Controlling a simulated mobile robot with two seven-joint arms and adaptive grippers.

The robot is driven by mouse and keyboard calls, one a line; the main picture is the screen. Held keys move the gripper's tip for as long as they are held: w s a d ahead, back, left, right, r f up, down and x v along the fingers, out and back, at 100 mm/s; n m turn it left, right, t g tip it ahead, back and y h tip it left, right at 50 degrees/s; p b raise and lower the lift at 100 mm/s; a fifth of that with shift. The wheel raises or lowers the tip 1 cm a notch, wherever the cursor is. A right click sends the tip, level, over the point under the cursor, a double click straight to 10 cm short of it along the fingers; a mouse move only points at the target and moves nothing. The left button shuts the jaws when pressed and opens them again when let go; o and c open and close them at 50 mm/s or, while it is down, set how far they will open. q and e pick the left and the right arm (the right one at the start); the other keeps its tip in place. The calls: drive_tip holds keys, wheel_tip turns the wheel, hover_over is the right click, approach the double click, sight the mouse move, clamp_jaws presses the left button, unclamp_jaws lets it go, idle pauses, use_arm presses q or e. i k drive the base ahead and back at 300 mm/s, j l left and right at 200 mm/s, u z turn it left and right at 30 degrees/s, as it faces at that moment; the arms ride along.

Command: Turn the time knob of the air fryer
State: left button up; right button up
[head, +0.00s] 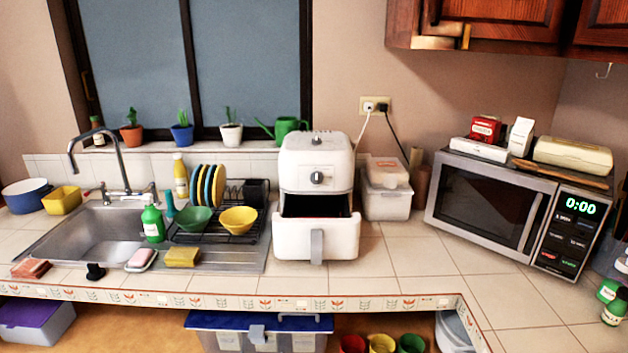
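The white air fryer (302,178) stands on the tiled counter in the middle of the head view, upright against the back wall. Neither of my grippers is in view.
A dish rack (238,237) with bowls and plates is close on the air fryer's left, beside the sink (93,238). White containers (386,200) stand close on its right, then a microwave (490,207). The counter (395,278) in front is clear.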

sight(316, 178)
drive_tip(key=i+j+u, duration=0.15)
drive_tip(key=j, duration=0.25)
drive_tip(key=i+j+u, duration=0.15)
drive_tip(key=j, duration=0.2)
drive_tip(key=i+j+u, duration=0.15)
drive_tip(key=i+j, duration=0.1)
drive_tip(key=j, duration=0.05)
